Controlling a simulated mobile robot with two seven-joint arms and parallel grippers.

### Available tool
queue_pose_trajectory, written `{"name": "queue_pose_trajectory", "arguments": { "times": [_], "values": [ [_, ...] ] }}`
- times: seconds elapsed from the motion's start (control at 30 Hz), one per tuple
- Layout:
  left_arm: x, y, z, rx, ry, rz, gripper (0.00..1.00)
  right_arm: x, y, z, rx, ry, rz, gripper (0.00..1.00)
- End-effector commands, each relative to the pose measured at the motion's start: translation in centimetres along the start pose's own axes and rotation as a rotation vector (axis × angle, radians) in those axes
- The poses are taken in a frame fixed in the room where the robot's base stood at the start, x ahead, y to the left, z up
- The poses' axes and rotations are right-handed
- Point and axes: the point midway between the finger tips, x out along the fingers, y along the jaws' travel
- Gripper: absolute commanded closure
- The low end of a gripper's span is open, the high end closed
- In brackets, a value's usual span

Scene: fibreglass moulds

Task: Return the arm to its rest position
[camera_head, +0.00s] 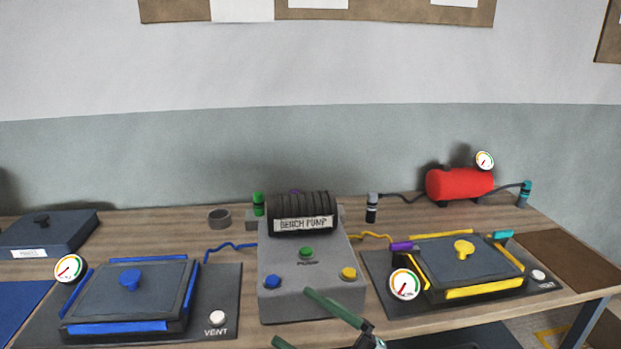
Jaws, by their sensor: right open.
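My right gripper (292,316) shows at the bottom centre, with two green fingers spread apart and nothing between them. One finger overlaps the front face of the grey bench pump (290,303) in the picture; I cannot tell how far apart they are in depth. The pump has a green, a blue and a yellow button, and a black ribbed motor on top. The rest of my right arm is mostly cut off by the lower edge. My left gripper is not in view.
A blue-trimmed mould (135,291) with a gauge (69,268) sits left of the pump. A yellow-trimmed mould (468,268) with a gauge (404,284) sits right. A red tank (458,184) stands behind it. A dark lidded box (45,236) is at far left.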

Motion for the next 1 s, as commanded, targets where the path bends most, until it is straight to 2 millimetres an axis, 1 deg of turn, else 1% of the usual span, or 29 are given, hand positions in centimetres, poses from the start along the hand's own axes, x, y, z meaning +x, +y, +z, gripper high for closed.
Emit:
{"name": "queue_pose_trajectory", "arguments": {
  "times": [0.03, 0.07, 0.1, 0.17, 0.2, 0.27, 0.3, 0.33, 0.37, 0.4, 0.47, 0.5, 0.6, 0.7, 0.8, 1.0],
  "values": [
    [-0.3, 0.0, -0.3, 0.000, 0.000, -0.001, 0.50, -1.3, -0.2, 1.3, 0.079, -0.095, 0.070, 0.00],
    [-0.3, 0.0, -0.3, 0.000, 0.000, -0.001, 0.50, -2.2, -0.4, 2.2, 0.123, -0.155, 0.109, 0.00],
    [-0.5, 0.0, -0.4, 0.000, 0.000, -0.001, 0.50, -3.6, -0.7, 3.4, 0.182, -0.237, 0.158, 0.00],
    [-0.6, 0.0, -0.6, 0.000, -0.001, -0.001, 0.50, -6.0, -1.6, 5.2, 0.272, -0.364, 0.223, 0.00],
    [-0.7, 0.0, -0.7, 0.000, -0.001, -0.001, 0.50, -7.8, -2.4, 6.3, 0.332, -0.452, 0.261, 0.00],
    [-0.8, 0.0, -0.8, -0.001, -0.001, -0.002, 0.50, -10.9, -4.1, 7.8, 0.425, -0.587, 0.310, 0.00],
    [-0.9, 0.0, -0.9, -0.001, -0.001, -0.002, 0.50, -13.2, -5.4, 8.5, 0.485, -0.679, 0.337, 0.00],
    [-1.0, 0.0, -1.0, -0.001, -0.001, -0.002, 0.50, -14.9, -6.6, 8.9, 0.533, -0.748, 0.355, 0.00],
    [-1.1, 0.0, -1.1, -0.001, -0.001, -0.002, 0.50, -16.7, -7.8, 9.2, 0.580, -0.818, 0.369, 0.00],
    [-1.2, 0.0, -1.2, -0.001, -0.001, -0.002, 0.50, -19.1, -9.5, 9.4, 0.642, -0.909, 0.385, 0.00],
    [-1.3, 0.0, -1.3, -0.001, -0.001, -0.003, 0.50, -22.6, -12.1, 9.2, 0.731, -1.036, 0.402, 0.00],
    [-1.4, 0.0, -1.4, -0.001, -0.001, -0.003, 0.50, -24.6, -13.7, 8.8, 0.784, -1.112, 0.409, 0.00],
    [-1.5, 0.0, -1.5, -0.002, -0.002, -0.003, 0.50, -28.8, -17.1, 7.5, 0.893, -1.261, 0.413, 0.00],
    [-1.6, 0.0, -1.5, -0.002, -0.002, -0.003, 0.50, -31.4, -19.3, 6.2, 0.966, -1.357, 0.411, 0.00],
    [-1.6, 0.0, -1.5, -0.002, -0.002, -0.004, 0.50, -32.7, -20.5, 5.5, 1.003, -1.407, 0.407, 0.00],
    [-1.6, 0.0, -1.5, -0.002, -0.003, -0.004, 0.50, -33.0, -20.8, 5.3, 1.013, -1.419, 0.405, 0.00]
  ]
}}
